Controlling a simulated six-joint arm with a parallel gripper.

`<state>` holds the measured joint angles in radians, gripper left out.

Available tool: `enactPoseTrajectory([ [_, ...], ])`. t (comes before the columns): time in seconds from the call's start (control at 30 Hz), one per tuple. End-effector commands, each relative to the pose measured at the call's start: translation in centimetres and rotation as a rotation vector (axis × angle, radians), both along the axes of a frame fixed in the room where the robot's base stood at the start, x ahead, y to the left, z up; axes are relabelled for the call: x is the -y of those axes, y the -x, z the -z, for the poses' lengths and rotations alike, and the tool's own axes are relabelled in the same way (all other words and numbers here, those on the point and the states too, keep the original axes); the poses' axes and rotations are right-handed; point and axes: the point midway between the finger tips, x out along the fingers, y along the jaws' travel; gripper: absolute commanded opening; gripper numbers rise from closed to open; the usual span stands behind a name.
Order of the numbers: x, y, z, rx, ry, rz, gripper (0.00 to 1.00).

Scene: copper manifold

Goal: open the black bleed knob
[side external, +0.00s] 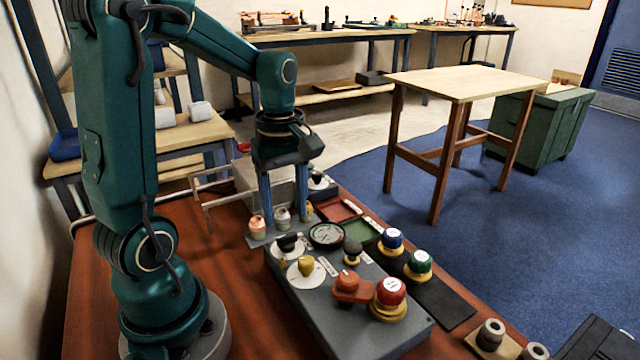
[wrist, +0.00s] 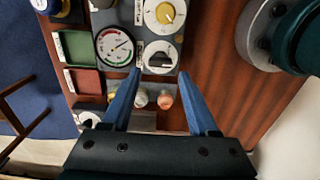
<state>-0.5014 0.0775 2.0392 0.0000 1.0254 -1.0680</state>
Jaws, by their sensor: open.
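A black knob (side external: 289,242) sits on a round white dial at the far left corner of the grey manifold panel (side external: 330,315). It also shows in the wrist view (wrist: 160,61), near the tips of my fingers. I cannot read its label. My gripper (side external: 285,218) points down with its two blue fingers apart and nothing held between them. In the wrist view my gripper (wrist: 158,74) has its fingertips just short of the black knob's dial, one toward each side. In the side view the fingers are behind the knob, over the small pegs.
A pressure gauge (side external: 326,235), a yellow knob (side external: 306,266), a dark knob (side external: 352,252) and an orange handle (side external: 352,287) crowd the panel. Several small pegs (side external: 257,226) stand behind it. Red, blue and green capped knobs are at the right. Wooden bench is bare at front left.

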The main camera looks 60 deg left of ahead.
Motion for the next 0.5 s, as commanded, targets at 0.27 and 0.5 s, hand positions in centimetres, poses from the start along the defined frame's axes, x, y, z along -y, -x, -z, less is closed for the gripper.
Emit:
enactPoseTrajectory([
  [0.27, 0.0, 0.2, 3.0, -0.006, 0.002, -0.003, 0.60],
  [0.5, -0.1, 0.1, 4.8, -0.001, -0.001, -0.002, 0.60],
])
